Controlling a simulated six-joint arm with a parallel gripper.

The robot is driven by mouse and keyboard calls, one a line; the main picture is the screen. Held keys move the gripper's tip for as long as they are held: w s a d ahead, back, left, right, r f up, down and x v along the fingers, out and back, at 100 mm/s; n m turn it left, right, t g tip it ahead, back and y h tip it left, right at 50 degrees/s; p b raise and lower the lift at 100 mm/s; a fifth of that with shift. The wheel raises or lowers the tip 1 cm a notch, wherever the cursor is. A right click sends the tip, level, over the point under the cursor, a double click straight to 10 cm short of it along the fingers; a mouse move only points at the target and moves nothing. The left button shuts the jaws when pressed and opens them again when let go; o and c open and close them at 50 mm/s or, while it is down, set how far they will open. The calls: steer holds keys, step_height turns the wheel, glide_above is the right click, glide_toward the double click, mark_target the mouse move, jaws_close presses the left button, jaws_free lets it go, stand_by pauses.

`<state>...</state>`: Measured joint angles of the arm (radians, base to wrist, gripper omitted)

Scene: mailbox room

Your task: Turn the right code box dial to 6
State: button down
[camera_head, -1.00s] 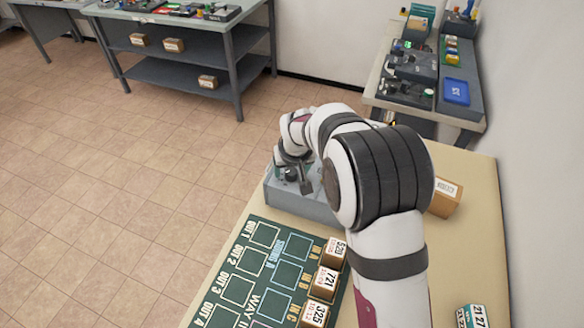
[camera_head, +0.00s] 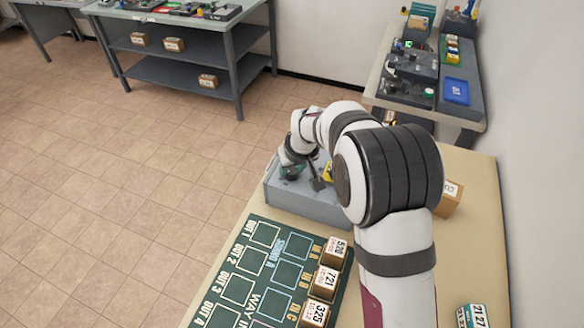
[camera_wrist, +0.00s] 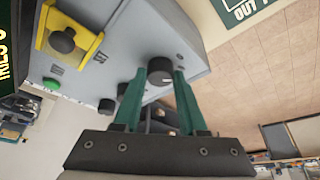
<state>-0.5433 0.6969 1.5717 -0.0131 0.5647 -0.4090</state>
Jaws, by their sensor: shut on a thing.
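The grey code box (camera_head: 300,207) stands at the far end of my table. In the wrist view its face (camera_wrist: 185,45) carries a round black dial (camera_wrist: 160,68) with a small pale mark. My gripper (camera_wrist: 160,76) has its two green fingers on either side of this dial and is shut on it. A second black knob (camera_wrist: 106,106) sits beside it, outside the fingers. I cannot read a number at the dial. In the head view my gripper (camera_head: 291,173) is over the box's left part, and the wrist hides much of the top.
A yellow bracket with a black knob (camera_wrist: 62,41) and a green button (camera_wrist: 50,84) are on the same box. A green mat (camera_head: 240,292) with several boxes lies in front. A brown carton (camera_head: 449,197) stands right of my arm.

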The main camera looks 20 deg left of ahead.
steer(key=shift+d+n+g+y, duration=0.15)
steer(key=shift+n+g, duration=0.25)
steer(key=shift+n, duration=0.65)
steer(key=shift+a+n+g+y, duration=0.1)
steer(key=shift+n+g+y, duration=0.25)
steer(key=shift+n, duration=0.7)
steer(key=shift+c, duration=2.3)
jaws_free()
steer(key=v, duration=1.5)
steer(key=shift+d+r, duration=0.2)
steer(key=shift+r, duration=0.2)
